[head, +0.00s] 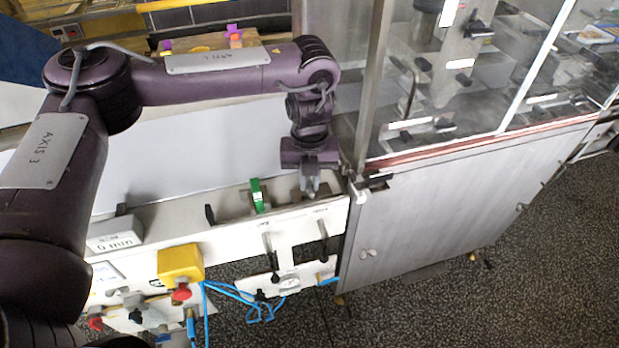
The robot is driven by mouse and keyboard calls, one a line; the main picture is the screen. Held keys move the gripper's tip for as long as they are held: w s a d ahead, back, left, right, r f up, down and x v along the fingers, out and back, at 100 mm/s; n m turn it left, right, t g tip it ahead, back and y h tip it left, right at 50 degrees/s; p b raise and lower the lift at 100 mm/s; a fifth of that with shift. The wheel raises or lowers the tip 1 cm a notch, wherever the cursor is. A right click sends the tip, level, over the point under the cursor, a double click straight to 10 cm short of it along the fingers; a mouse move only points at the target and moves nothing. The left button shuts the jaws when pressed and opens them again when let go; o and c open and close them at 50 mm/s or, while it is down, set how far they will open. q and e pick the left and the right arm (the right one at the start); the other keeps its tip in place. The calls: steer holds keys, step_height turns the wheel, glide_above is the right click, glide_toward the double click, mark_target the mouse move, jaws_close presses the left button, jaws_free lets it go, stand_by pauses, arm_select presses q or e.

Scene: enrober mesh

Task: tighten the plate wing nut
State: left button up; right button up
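My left gripper (311,187) points down over the right end of the white machine ledge (160,233), beside the steel cabinet. Its grey fingers look close together, but whether they are shut on something is too small to tell. A small dark fitting sits under and around the fingertips, mostly hidden by them. I cannot make out the plate wing nut clearly; it may be behind the fingers. My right gripper is not in view.
The glazed steel cabinet (455,205) is close on the right.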

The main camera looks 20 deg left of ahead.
mark_target(309, 183)
arm_select(q)
steer(key=o, duration=0.3)
steer(key=shift+r, duration=0.1)
step_height(309, 183, up, 8)
steer(key=shift+f, duration=0.2)
stand_by(0.4)
